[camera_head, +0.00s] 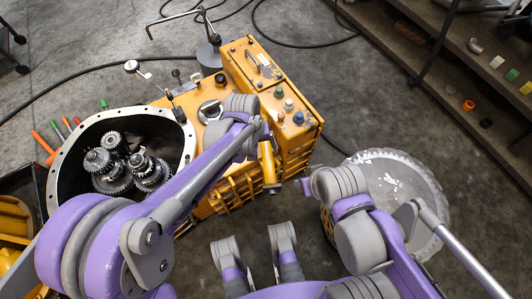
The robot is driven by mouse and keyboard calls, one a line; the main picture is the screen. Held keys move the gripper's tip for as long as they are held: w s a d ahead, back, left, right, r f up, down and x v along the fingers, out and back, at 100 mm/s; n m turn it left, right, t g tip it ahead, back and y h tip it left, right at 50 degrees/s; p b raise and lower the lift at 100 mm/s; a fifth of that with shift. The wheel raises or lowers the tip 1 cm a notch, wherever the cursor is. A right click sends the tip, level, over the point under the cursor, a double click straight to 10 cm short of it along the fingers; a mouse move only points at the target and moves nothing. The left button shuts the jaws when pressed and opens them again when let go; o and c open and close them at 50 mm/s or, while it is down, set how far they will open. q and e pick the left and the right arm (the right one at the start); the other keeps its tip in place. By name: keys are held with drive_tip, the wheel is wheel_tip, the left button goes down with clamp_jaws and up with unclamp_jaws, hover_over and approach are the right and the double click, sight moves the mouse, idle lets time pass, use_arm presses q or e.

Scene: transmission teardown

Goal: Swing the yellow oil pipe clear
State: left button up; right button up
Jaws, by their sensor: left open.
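The yellow oil pipe (268,166) is a short tube beside the right part of the orange transmission housing (225,200), its lower end turned toward me. My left arm reaches across the housing from the lower left. My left gripper (265,136) is at the pipe's upper end and is open. The wrist hides much of the fingers, and I cannot tell whether they touch the pipe. My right gripper (305,187) is to the right of the pipe and apart from it, beside the housing. Its fingers are too small and turned away to read.
The open bell end shows several gears (122,165). An orange box with coloured caps (290,108) stands behind the pipe. A translucent round basin (425,190) is on the floor at right. A shelf (470,90) with small parts is at upper right. Cables cross the floor.

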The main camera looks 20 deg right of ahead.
use_arm(q)
drive_tip(key=r, duration=0.4)
drive_tip(key=shift+a+p, duration=0.35)
use_arm(e)
drive_tip(key=shift+r, duration=0.6)
use_arm(q)
drive_tip(key=s+a+r+t, duration=0.1)
drive_tip(key=s+a+r, duration=0.15)
drive_tip(key=a, duration=0.45)
drive_tip(key=s+a+r+t, duration=0.1)
drive_tip(key=s+a+r, duration=0.15)
drive_tip(key=a, duration=0.45)
drive_tip(key=s+a+n+t+y, duration=0.2)
drive_tip(key=s+a+t, duration=0.1)
drive_tip(key=s+a, duration=0.9)
drive_tip(key=w+r+p, duration=0.3)
drive_tip(key=r+p, duration=1.4)
drive_tip(key=r, duration=0.2)
drive_tip(key=shift+a+r+t+p, duration=0.35)
drive_tip(key=shift+r+t+p, duration=0.05)
use_arm(e)
wheel_tip(320, 180, up, 20)
drive_tip(key=w+t, duration=0.1)
drive_tip(key=shift+w, duration=0.35)
drive_tip(key=shift+s+r, duration=0.1)
